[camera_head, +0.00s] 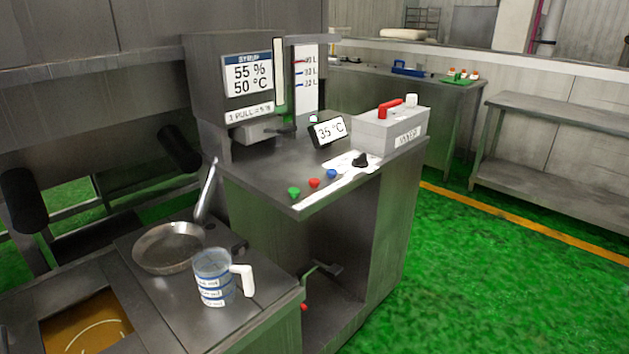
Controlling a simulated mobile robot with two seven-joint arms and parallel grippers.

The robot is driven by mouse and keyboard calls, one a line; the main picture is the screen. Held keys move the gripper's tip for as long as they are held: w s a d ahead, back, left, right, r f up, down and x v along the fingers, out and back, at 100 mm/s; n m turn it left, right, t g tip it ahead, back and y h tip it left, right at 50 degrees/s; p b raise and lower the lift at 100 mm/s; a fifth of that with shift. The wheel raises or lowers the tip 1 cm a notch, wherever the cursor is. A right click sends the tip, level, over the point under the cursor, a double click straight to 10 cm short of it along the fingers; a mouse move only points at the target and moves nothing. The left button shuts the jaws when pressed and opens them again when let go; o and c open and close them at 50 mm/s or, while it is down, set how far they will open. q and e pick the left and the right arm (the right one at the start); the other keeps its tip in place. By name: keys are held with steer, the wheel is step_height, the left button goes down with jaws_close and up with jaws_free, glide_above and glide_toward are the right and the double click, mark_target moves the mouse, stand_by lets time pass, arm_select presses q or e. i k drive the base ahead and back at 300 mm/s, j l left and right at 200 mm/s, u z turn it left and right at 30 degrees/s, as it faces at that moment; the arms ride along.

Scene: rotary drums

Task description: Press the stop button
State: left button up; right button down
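A row of three coloured buttons sits along the front edge of the steel control counter (275,168). The green button (294,192) is nearest the left corner. The red button (314,183) is in the middle, and the blue button (331,174) is to its right. No readable label shows which one is the stop button; red is the usual stop colour. A black knob (360,160) stands on a white plate to the right of the buttons.
A display (334,129) reads 35 °C; a syrup panel (248,75) reads 55 % and 50 °C. A grey box (391,130) with a red handle stands at right. A pan (168,248) and a measuring jug (213,277) stand on the lower counter. Green floor at right is clear.

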mark_target(313, 182)
steer(key=i+l, duration=1)
steer(key=l, duration=0.15)
steer(key=u, duration=1.35)
